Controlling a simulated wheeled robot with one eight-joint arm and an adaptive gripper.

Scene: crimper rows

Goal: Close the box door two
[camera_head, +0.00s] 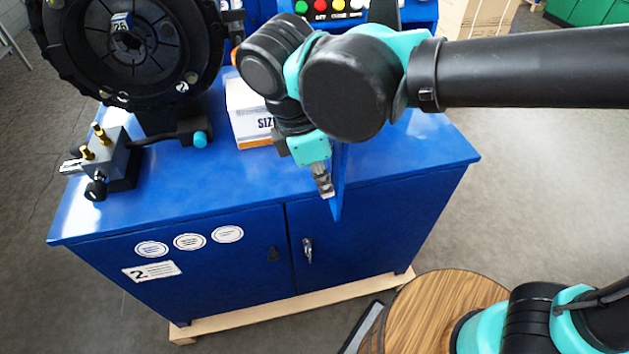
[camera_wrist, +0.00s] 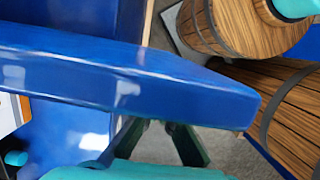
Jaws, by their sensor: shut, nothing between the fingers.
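The blue cabinet (camera_head: 200,285) has a label with a 2 on its front left. Its two front doors look flush, with a dark latch on the left one and a metal handle (camera_head: 307,250) on the right one. A thin blue panel (camera_head: 338,206) stands nearly edge-on at the front edge of the top; where it is attached is hidden. My gripper (camera_head: 324,186) is shut and empty, pointing down just left of this panel. I cannot tell if they touch. In the wrist view a blue slab (camera_wrist: 150,80) crosses in front and partly hides the gripper fingers (camera_wrist: 165,140).
A white and orange box (camera_head: 245,118) lies on the cabinet top behind my gripper. A black round crimper head (camera_head: 125,50) and a small valve block (camera_head: 112,160) stand at the left. A round wooden top (camera_head: 425,310) is at the lower right. The floor right of the cabinet is clear.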

